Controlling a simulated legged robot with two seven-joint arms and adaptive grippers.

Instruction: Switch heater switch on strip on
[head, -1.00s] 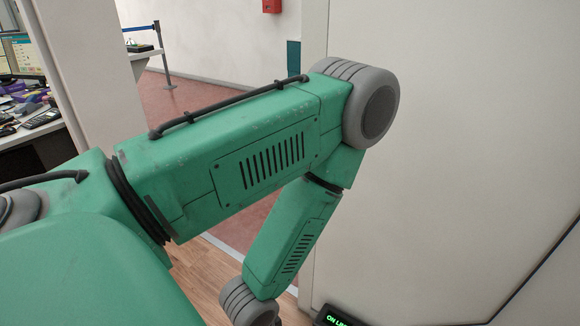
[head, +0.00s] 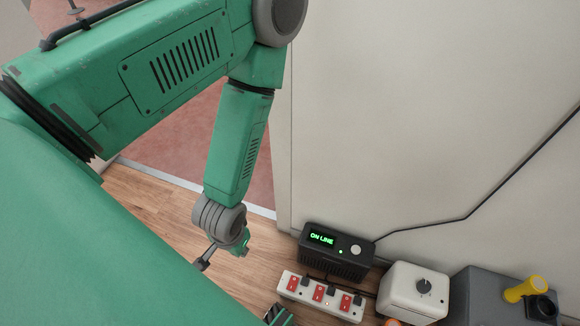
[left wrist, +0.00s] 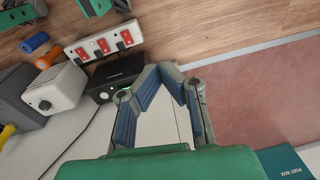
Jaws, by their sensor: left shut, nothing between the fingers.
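The white power strip (head: 320,297) lies on the wooden counter at the bottom of the head view. It has several red rocker switches in a row, with dark plugs beside them and a small orange light near the middle switch (head: 318,293). I cannot read which switch is the heater's, nor their positions. The strip also shows at upper left in the left wrist view (left wrist: 104,44). My left gripper (left wrist: 164,73) is shut and empty, apart from the strip; in the head view it is mostly hidden beyond its wrist. A green and dark part at the bottom edge seems to be my right gripper (head: 278,316).
A black box reading "ON LINE" (head: 336,254) stands behind the strip. A white box with a knob (head: 413,292) and a grey box (head: 480,297) with a yellow object (head: 526,288) stand to the right. Bare wood (head: 165,210) lies left of the strip.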

